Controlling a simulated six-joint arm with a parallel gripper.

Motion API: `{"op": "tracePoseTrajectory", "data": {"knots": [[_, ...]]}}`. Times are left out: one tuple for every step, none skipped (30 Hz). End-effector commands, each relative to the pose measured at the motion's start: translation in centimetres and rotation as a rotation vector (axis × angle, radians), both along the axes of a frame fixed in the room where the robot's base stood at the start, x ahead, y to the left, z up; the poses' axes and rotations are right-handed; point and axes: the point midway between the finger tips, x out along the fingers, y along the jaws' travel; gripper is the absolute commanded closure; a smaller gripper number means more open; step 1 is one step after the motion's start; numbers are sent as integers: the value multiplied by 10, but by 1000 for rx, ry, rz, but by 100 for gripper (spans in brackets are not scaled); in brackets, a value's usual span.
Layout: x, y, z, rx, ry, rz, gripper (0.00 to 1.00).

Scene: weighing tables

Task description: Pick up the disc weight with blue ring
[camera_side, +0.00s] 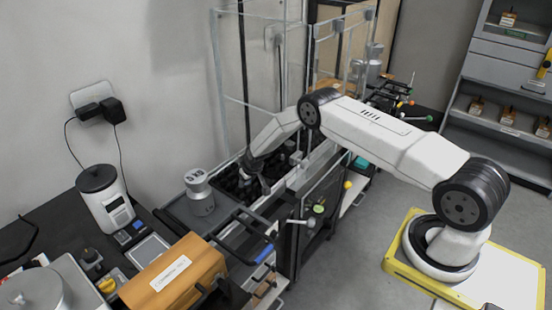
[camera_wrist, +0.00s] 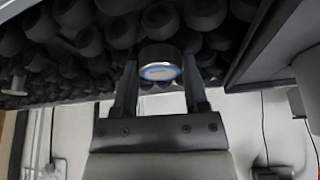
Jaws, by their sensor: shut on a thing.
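The disc weight with blue ring (camera_wrist: 160,64) is a round grey metal piece with a glowing blue ring on its face. In the wrist view it sits between the two fingertips of my gripper (camera_wrist: 160,80), which is shut on it. Dark rounded shapes in rows lie close behind it. In the side view my gripper (camera_side: 262,184) reaches down into the dark, bumpy bed (camera_side: 228,180) inside the clear-walled enclosure. The weight cannot be made out there. I cannot tell whether it still touches the bed.
Clear panels with metal frames (camera_side: 325,155) stand close around my arm. A silver cylinder (camera_side: 200,192) stands left of the enclosure. A wooden box (camera_side: 176,276), a white canister (camera_side: 105,200) and small devices crowd the left bench. Grey floor (camera_side: 350,240) is open in front.

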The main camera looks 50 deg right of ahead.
Motion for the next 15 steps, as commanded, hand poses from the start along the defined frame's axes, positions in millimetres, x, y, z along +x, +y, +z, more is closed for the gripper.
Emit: {"op": "tracePoseTrajectory", "data": {"knots": [[1, 0, 3, 0, -2, 0, 100], [1, 0, 5, 0, -1, 0, 100], [1, 0, 7, 0, -1, 0, 100], [1, 0, 10, 0, -2, 0, 100], [1, 0, 13, -1, -3, 0, 100], [1, 0, 16, 0, -2, 0, 100], [1, 0, 19, 0, -2, 0, 100], [1, 0, 22, 0, -2, 0, 100], [1, 0, 27, -1, -3, 0, 100], [1, 0, 31, 0, -2, 0, 100], [1, 0, 35, 0, -2, 0, 100], [1, 0, 40, 0, -2, 0, 100], [1, 0, 44, 0, -2, 0, 100], [1, 0, 48, 0, -2, 0, 100], [1, 0, 53, 0, -2, 0, 100]]}}
